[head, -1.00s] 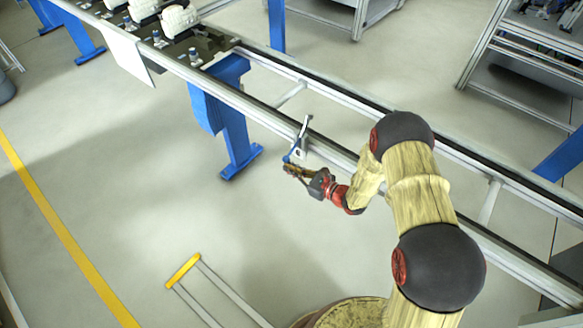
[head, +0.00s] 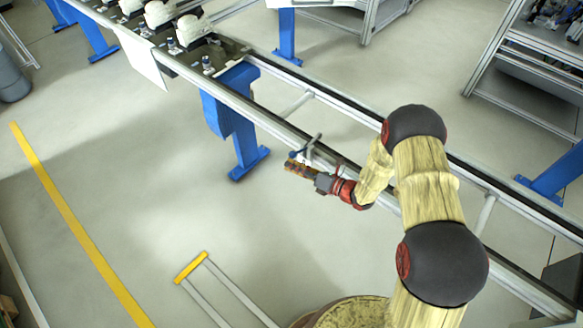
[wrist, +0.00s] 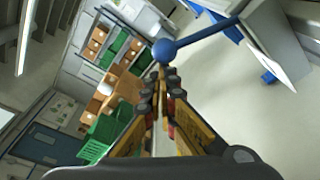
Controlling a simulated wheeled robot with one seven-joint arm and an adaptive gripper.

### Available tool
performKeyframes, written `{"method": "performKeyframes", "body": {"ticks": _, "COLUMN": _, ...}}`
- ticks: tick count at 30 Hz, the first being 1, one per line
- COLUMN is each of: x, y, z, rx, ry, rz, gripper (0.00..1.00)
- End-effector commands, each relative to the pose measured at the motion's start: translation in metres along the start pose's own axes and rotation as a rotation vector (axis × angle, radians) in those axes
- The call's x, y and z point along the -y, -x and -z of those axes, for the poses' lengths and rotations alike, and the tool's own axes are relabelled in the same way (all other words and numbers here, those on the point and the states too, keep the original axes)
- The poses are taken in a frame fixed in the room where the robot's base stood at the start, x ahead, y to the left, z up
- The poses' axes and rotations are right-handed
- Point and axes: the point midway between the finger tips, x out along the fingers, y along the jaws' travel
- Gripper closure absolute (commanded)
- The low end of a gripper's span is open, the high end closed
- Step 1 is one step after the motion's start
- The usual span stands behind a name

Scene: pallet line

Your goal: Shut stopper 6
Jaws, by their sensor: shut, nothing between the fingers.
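Stopper 6 (head: 308,149) is a small grey and blue lever on the near side rail of the conveyor. In the head view its grey bar slants up to the right. In the wrist view its blue ball knob (wrist: 164,51) and blue rod (wrist: 208,32) show just beyond my fingertips, the rod running up to the right. My gripper (head: 290,167) is shut and empty, right beside the lever. It also shows in the wrist view (wrist: 159,80), with its tips just below the knob. I cannot tell whether they touch it.
The conveyor rail (head: 270,121) runs from upper left to lower right. White parts (head: 190,30) stand on it at upper left. A blue support leg (head: 240,130) stands left of my gripper. The floor left of the rail is mostly clear, with a yellow-ended frame (head: 190,267).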

Motion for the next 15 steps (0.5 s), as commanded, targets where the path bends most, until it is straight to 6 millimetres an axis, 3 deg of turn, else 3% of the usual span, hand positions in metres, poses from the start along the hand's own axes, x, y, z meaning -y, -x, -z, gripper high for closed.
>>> {"method": "performKeyframes", "body": {"ticks": 15, "x": -0.011, "y": 0.003, "z": -0.018, "rx": 0.001, "ry": -0.047, "rz": -0.008, "gripper": 1.00}}
